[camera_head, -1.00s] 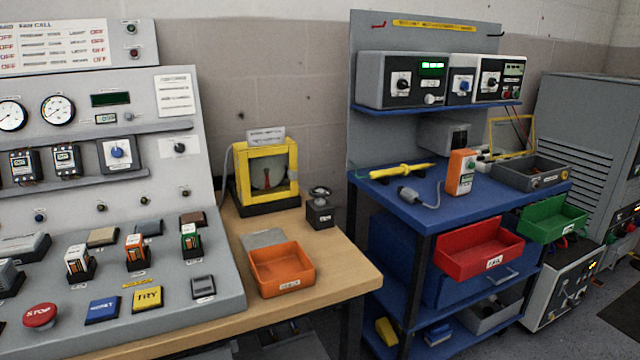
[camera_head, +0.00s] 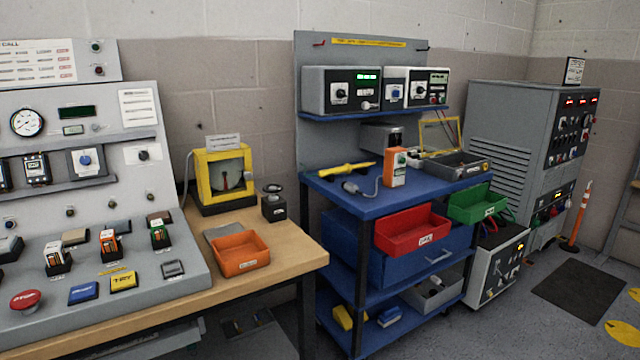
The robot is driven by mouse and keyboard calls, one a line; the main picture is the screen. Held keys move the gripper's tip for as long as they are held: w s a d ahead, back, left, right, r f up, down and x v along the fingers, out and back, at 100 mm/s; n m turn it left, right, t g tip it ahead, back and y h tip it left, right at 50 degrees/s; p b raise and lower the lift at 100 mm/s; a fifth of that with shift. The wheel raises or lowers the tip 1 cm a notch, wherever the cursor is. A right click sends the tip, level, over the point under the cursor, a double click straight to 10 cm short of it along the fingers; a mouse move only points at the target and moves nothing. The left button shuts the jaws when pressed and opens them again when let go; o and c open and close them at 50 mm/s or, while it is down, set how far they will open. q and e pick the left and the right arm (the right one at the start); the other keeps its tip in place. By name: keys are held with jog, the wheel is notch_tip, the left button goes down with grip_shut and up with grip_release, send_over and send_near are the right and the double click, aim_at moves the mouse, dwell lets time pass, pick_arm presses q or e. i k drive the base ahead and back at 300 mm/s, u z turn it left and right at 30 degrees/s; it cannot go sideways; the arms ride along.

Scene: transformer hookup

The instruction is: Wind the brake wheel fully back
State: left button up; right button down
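A small dark block (camera_head: 274,208) with a labelled front stands on the wooden bench near its right back edge. A round handwheel-like top (camera_head: 272,188) sits on it; this looks like the brake wheel, but its label is too small to read. A yellow-framed unit (camera_head: 203,177) with a grey rounded part inside and a sign above stands just left of it. How far the wheel is wound cannot be told. Neither of my grippers is in view.
An orange bin (camera_head: 240,253) lies on the wooden bench (camera_head: 290,262) in front of the block. A sloped control console (camera_head: 190,282) stands left. A blue cart (camera_head: 335,186) with red (camera_head: 411,232) and green bins (camera_head: 478,203) stands right. A grey cabinet (camera_head: 500,125) stands farther right.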

aim_at(272, 189)
jog(key=z, duration=0.95)
jog(key=i, duration=2.5)
jog(key=u, duration=0.9)
